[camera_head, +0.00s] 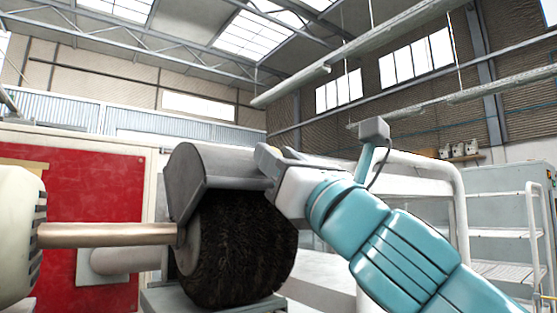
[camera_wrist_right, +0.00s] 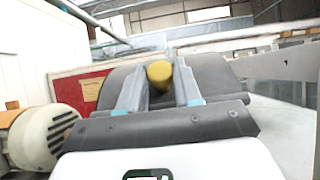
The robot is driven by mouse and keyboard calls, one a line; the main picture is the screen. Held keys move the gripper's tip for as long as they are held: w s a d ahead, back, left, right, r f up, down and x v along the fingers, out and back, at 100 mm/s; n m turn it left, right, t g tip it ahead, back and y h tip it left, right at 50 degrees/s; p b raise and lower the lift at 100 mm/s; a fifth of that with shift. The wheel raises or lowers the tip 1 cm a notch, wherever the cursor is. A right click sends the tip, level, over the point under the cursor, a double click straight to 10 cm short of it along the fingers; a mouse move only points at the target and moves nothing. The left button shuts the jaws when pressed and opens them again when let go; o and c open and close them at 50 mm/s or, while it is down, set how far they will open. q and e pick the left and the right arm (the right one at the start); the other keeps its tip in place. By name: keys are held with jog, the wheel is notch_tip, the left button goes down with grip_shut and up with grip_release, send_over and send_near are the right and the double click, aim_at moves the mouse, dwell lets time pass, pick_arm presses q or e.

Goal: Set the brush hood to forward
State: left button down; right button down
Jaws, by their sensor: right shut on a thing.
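The brush hood (camera_head: 212,172) is a grey curved cover over the top of the round black brush (camera_head: 240,245) in the head view. In the right wrist view the hood (camera_wrist_right: 213,74) spans behind my fingers. My right gripper (camera_head: 266,160) reaches in from the right at the hood's upper right side. In the wrist view its two grey fingers (camera_wrist_right: 158,88) stand on either side of a yellow knob (camera_wrist_right: 159,73) at the hood, shut on it. In the head view the gripper hides the knob. My left gripper is not in view.
A copper-coloured shaft (camera_head: 108,235) joins the brush to a cream motor housing (camera_head: 17,235) at the left. A red panel (camera_head: 90,190) stands behind. White rails (camera_head: 425,165) and a pale blue-grey cabinet (camera_head: 497,205) stand at the right.

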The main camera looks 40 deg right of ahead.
jog(key=shift+w+a+f, duration=0.15)
jog(key=shift+w+f, duration=0.1)
jog(key=c, duration=0.8)
grip_release()
jog(key=shift+w+f, duration=0.1)
jog(key=shift+w, duration=0.15)
jog(key=v, duration=1.1)
jog(key=b+v, duration=0.1)
jog(key=v, duration=0.4)
jog(key=shift+s, duration=0.5)
jog(key=shift+s, duration=0.1)
